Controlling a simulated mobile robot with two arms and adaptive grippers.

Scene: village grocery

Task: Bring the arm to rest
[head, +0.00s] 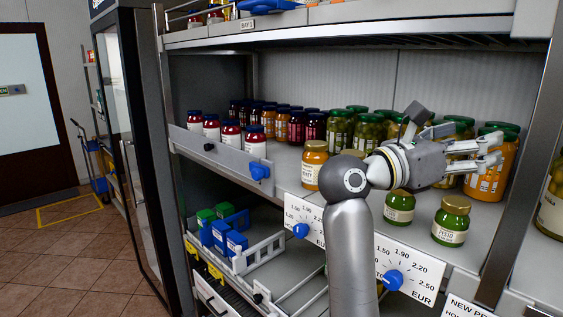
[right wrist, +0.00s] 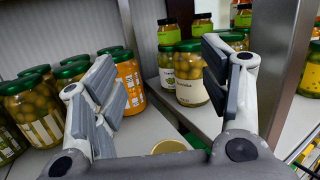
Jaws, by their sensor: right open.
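My right arm (head: 351,250) rises in front of the shelf in the head view, bent at the elbow. My right gripper (head: 492,152) points to the right over the shelf, among the jars. In the right wrist view the right gripper (right wrist: 168,92) is open, with nothing between its fingers. An orange-filled jar with a green lid (right wrist: 128,82) stands beyond the left finger, and jars of olives (right wrist: 190,72) stand beyond the gap. My left gripper is in neither view.
The shelf (head: 408,228) holds several jars. Pesto jars (head: 451,221) stand near its front edge, below the gripper. Blue-knobbed price dials (head: 393,279) line that edge. A metal upright (head: 520,170) stands right of the gripper. A lower shelf holds blue and green boxes (head: 220,228).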

